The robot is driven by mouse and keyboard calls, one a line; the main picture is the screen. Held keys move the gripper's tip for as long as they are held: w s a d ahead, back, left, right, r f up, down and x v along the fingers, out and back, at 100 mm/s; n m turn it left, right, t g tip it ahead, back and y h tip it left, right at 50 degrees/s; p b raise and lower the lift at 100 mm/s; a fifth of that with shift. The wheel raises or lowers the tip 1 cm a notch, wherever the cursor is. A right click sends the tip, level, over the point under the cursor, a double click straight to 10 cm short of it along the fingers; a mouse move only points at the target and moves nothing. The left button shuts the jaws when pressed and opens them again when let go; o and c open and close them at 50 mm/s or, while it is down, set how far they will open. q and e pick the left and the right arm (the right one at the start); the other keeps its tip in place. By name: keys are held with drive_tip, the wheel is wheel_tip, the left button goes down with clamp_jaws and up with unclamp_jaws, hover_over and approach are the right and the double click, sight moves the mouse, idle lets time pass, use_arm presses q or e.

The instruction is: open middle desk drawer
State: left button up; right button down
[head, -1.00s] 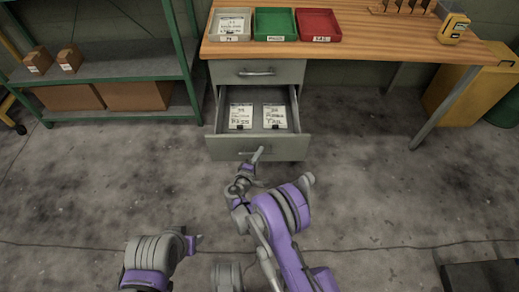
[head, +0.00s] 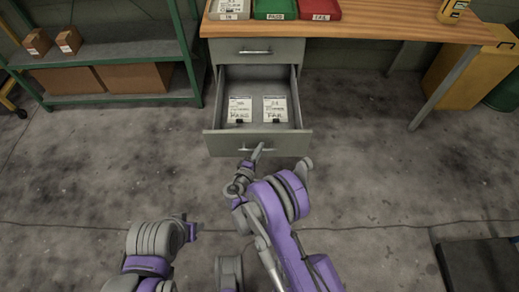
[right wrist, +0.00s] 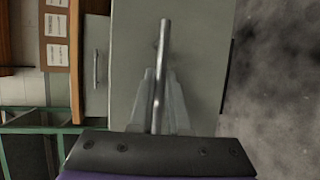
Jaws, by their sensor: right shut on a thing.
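The middle desk drawer (head: 220,144) is pulled well out below the shut top drawer (head: 284,50). Two white labelled cards or clipboards (head: 240,107) lie inside it. Its bar handle (right wrist: 165,35) runs upright in the right wrist view, between the fingers of my right gripper (right wrist: 158,100). In the head view my right gripper (head: 257,152) is at the drawer front, shut on the handle. My left arm is folded low at the left, apart from the drawer; its gripper's fingers do not show clearly. Anything below the open drawer is hidden.
The wooden desk top (head: 375,27) bears grey, green (head: 274,9) and red (head: 319,9) trays and a yellow object (head: 452,11). A green shelf with boxes (head: 150,77) stands left, a yellow bin (head: 465,75) right. A dark flat object (head: 480,268) lies lower right. Floor around the drawer is clear.

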drive_tip(key=c, duration=0.9)
unclamp_jaws()
drive_tip(key=shift+s+a, duration=0.1)
drive_tip(key=p+v, duration=0.1)
drive_tip(key=v, duration=0.9)
drive_tip(key=shift+s+a+r, duration=0.1)
drive_tip(key=shift+s+r, duration=0.05)
drive_tip(key=shift+s, duration=0.15)
